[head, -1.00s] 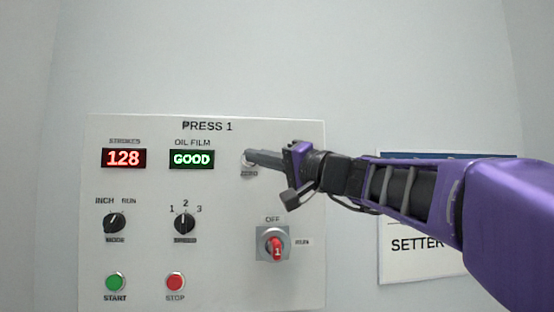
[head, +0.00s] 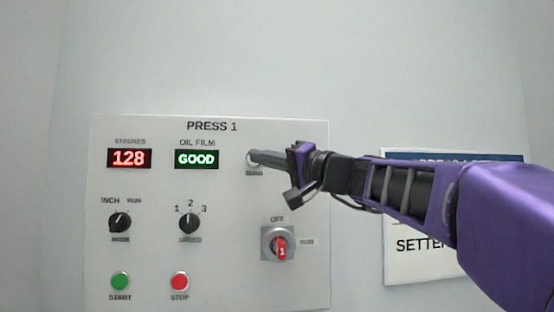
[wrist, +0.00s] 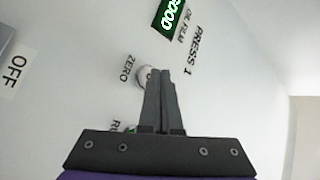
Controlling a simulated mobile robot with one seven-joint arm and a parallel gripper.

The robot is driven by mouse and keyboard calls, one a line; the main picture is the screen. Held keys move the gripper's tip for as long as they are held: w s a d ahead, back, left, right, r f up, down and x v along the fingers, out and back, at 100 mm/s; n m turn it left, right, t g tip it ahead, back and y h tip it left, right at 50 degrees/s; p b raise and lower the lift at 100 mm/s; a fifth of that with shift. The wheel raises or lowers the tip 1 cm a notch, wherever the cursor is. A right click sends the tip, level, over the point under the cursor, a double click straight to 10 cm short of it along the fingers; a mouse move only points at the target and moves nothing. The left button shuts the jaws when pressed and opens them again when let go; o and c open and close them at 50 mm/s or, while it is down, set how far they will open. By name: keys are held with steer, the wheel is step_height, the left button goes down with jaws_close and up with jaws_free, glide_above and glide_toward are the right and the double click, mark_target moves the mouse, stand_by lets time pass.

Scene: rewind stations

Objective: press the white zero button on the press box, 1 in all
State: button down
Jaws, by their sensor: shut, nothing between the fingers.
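The press box (head: 140,188) is a pale panel marked PRESS 1 on the wall. Its white zero button (wrist: 143,75) shows in the wrist view as a round pale knob beside the ZERO label, partly hidden behind my fingertips. In the head view only a sliver of the button's rim shows at the fingertips. My gripper (head: 252,157) is shut and empty, its fingers pointing at the button from the right. The fingertips (wrist: 158,72) overlap the button's right side in the wrist view; I cannot tell whether they touch it. The strokes display (head: 129,158) reads 128.
The oil film display (head: 196,159) reads GOOD. Below are the mode knob (head: 120,222), speed knob (head: 190,222), green start button (head: 120,281), red stop button (head: 180,282) and a red-handled switch (head: 280,247). A sign (head: 410,266) hangs right, partly behind my arm.

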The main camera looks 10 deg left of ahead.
steer(key=shift+w, duration=0.25)
steer(key=shift+s, duration=0.1)
stand_by(0.5)
steer(key=shift+s+d+b, duration=0.15)
steer(key=shift+s+b, duration=0.55)
steer(key=shift+b, duration=0.05)
steer(key=s+b, duration=0.1)
steer(key=s, duration=0.1)
steer(key=s+d+b, duration=0.1)
steer(key=s+b, duration=0.1)
steer(key=s, duration=0.1)
steer(key=shift+s+d+r, duration=0.1)
stand_by(0.5)
